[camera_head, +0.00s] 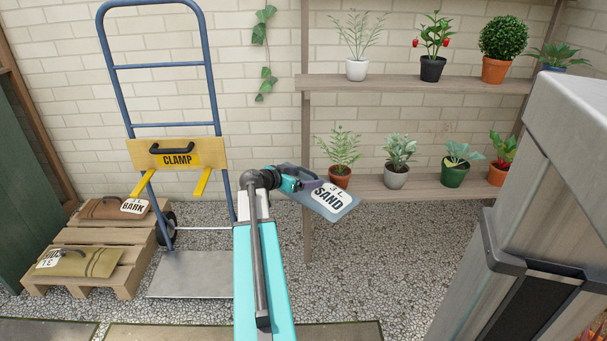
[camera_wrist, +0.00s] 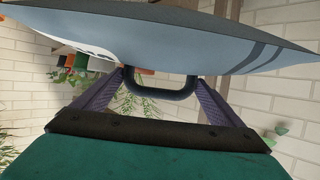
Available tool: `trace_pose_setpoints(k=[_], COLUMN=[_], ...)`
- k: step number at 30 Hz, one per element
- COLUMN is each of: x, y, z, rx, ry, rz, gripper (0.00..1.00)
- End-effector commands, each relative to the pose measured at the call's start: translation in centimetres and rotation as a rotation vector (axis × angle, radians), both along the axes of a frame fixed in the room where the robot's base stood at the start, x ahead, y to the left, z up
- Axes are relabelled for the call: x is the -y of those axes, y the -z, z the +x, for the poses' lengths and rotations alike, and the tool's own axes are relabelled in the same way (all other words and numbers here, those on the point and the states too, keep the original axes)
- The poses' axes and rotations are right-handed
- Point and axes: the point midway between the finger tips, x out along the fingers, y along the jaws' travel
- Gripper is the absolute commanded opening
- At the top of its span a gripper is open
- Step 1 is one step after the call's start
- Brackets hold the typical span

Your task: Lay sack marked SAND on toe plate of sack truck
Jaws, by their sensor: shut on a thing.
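The blue-grey sack marked SAND (camera_head: 333,203) hangs in the air right of the sack truck, in front of the lower shelf. My gripper (camera_head: 297,182) is shut on it at its left end. In the wrist view the sack (camera_wrist: 150,40) fills the top, and my gripper (camera_wrist: 160,88) is closed on its dark handle (camera_wrist: 160,90). The blue sack truck (camera_head: 103,45) stands upright against the wall, with a wooden board marked CLAMP (camera_head: 177,154) across it. Its grey toe plate (camera_head: 190,275) lies bare on the gravel; my arm covers its right edge.
Wooden pallets (camera_head: 120,273) at left carry a brown BARK sack (camera_head: 100,208) and an olive sack (camera_head: 92,263). Potted plants stand on two shelves (camera_head: 420,84) at the back. A large grey and wooden structure (camera_head: 540,200) blocks the right. Open gravel (camera_head: 380,265) lies between.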

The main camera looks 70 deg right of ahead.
Motion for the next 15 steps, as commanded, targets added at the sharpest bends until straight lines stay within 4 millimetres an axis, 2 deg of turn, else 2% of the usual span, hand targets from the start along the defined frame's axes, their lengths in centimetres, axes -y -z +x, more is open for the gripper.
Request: trace_pose_setpoints(k=[14, 15], x=[0.1, 0.0], y=[-0.09, 0.41], z=[0.02, 0.01], rx=[-0.005, 0.0], ry=[-0.003, 0.0], rz=[-0.009, 0.0], gripper=[0.28, 0.96])
